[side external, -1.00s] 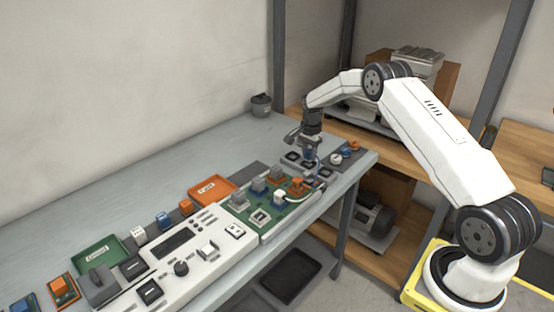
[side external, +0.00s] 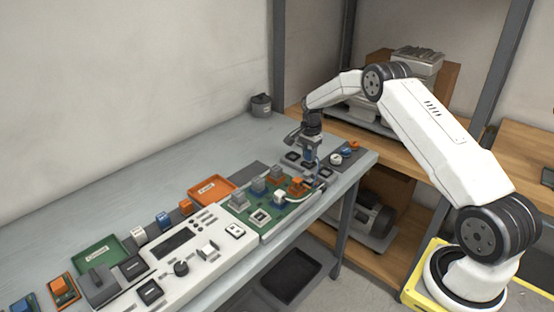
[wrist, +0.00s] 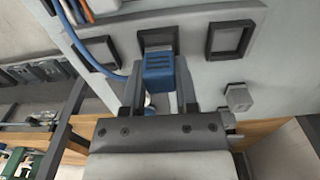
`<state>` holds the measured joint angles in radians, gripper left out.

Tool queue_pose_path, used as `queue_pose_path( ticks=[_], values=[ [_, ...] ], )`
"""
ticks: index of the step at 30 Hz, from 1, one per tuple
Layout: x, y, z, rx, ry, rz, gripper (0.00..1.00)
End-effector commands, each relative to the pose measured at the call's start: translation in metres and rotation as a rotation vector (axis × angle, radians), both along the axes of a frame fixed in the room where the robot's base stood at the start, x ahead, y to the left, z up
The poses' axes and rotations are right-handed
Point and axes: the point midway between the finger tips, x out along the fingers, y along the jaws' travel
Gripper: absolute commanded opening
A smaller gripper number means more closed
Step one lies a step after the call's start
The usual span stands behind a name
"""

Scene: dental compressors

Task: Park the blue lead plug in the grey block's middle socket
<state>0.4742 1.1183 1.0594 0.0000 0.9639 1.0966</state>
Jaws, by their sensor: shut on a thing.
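The blue lead plug (wrist: 159,70) is between my gripper's two fingers (wrist: 160,90) in the wrist view. My gripper (side external: 310,152) is shut on it above the grey block at the right end of the bench in the side view. The grey block (wrist: 195,18) has a row of three dark-framed sockets. The plug overlaps the near edge of the middle socket (wrist: 158,37), whose far part shows uncovered. I cannot tell whether the plug's tip touches or enters it. The left socket (wrist: 99,53) and right socket (wrist: 231,38) show beside it.
A blue cable (wrist: 84,50) and other leads run past the left socket. A green circuit board (side external: 262,215) with an orange plug (side external: 297,185) lies close to the block. An orange tray (side external: 212,189) and a green tray (side external: 97,254) stand farther left. Bare bench lies behind them.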

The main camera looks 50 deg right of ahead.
Motion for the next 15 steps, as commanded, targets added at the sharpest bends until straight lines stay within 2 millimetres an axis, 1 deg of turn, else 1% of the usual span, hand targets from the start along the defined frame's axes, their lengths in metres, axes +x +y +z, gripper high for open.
queue_pose_path(
  ticks=[15],
  values=[
    [0.0001, -0.0001, -0.0095, 0.0, 0.0, 0.0, 0.0]
  ],
)
